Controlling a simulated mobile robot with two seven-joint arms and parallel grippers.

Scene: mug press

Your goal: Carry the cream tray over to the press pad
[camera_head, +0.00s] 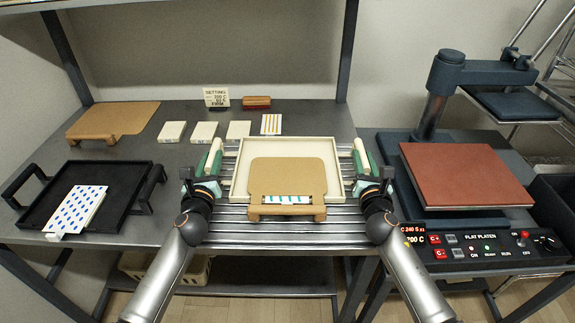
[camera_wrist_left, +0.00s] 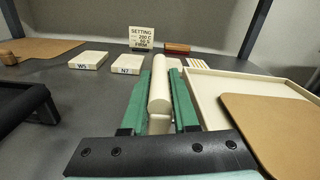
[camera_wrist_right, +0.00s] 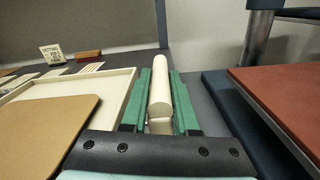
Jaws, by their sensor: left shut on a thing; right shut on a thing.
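The cream tray (camera_head: 235,183) sits over the slatted section at the front of the table, between my two grippers. A tan board (camera_head: 288,175) with a wooden front edge lies in it, with a blue-and-white patterned strip (camera_head: 285,199) at that edge. My left gripper (camera_head: 209,163) is shut on the tray's left handle (camera_wrist_left: 159,95). My right gripper (camera_head: 365,163) is shut on its right handle (camera_wrist_right: 160,95). The press pad (camera_head: 460,175) is a red-brown flat platen at the right. Whether the tray touches the slats is hard to tell.
The press's dark upper arm (camera_head: 485,72) is swung to the back right, clear of the pad. A control panel (camera_head: 485,247) fronts the press. A black tray (camera_head: 95,172) with a blue-dotted sheet (camera_head: 77,210) lies left. Several cream blocks and a setting sign (camera_head: 216,97) stand behind.

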